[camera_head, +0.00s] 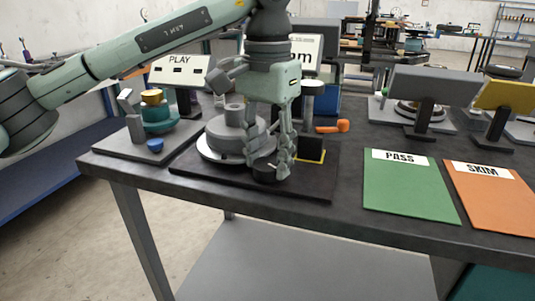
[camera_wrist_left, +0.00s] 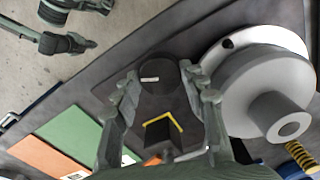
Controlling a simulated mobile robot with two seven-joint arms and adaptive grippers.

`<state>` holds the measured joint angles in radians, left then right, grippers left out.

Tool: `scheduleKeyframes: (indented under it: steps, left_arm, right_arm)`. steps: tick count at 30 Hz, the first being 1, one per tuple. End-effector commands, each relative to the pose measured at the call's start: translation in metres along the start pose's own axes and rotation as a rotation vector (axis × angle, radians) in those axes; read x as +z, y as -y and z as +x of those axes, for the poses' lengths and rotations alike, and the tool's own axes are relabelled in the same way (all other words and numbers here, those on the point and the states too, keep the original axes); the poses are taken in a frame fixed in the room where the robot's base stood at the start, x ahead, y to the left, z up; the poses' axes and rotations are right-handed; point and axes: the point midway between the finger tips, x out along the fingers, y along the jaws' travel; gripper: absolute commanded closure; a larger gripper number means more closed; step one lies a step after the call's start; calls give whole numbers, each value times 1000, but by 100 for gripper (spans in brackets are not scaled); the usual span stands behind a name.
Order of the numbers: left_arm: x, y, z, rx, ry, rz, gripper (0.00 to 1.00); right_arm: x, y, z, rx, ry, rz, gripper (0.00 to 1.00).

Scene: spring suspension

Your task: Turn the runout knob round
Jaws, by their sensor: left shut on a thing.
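The runout knob (camera_head: 266,171) is a dark round disc on the dark base plate, at the foot of the grey turntable (camera_head: 228,140). In the left wrist view the knob (camera_wrist_left: 160,78) shows from above, with a small white mark on its top. My left gripper (camera_head: 277,168) reaches down over it from above. Its two fingers are shut on the knob, one on each side, as the left wrist view shows. The fingers hide part of the knob in the head view.
A black block with a yellow edge (camera_wrist_left: 165,130) sits close to the fingers. An orange-handled part (camera_head: 332,127) lies behind. The green PASS panel (camera_head: 408,190) and orange SKIM panel (camera_head: 492,200) lie to the right. A stand with teal and brass parts (camera_head: 156,118) is left.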

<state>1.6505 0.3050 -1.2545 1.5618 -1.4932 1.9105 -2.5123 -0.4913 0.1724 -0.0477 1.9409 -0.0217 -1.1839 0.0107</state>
Motion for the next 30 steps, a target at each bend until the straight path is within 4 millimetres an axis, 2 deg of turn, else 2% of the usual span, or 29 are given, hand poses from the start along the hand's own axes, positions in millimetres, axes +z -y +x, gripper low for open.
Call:
scheduleKeyframes:
  steps: [20, 21, 23, 30]
  left_arm:
    - [0, 0, -1, 0, -2, 63, 87]
    - [0, 0, -1, 0, -2, 63, 55]
    - [0, 0, -1, 0, -1, 63, 49]
    - [0, 0, 0, 0, 0, 62, 49]
  right_arm:
    - [1, -1, 1, 1, 5, 1, 100]
    - [1, -1, 1, 1, 5, 1, 100]
    - [1, -1, 1, 1, 5, 1, 100]
    - [1, -1, 1, 2, 6, 1, 100]
